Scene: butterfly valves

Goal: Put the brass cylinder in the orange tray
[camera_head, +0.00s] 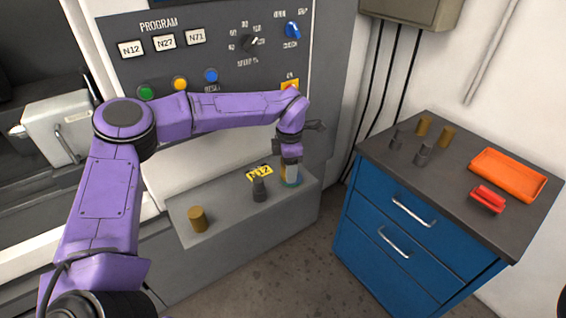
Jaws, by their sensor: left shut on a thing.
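My left gripper (291,181) is low over the right end of the grey ledge, shut on a brass cylinder (283,172) that is mostly hidden by the fingers. I cannot tell whether that cylinder touches the ledge. Another brass cylinder (197,219) stands upright at the ledge's left end. Two more brass cylinders, one at the back (424,126) and one to its right (446,137), stand on the blue cabinet. The orange tray (513,168) lies on the cabinet's right part and looks empty. My right gripper is not in view.
A dark grey part (259,190) stands on the ledge (232,224) beside the gripper, near a yellow N12 label (259,173). Grey parts (422,155) and a red object (488,198) are on the cabinet top (452,182). A floor gap separates ledge and cabinet.

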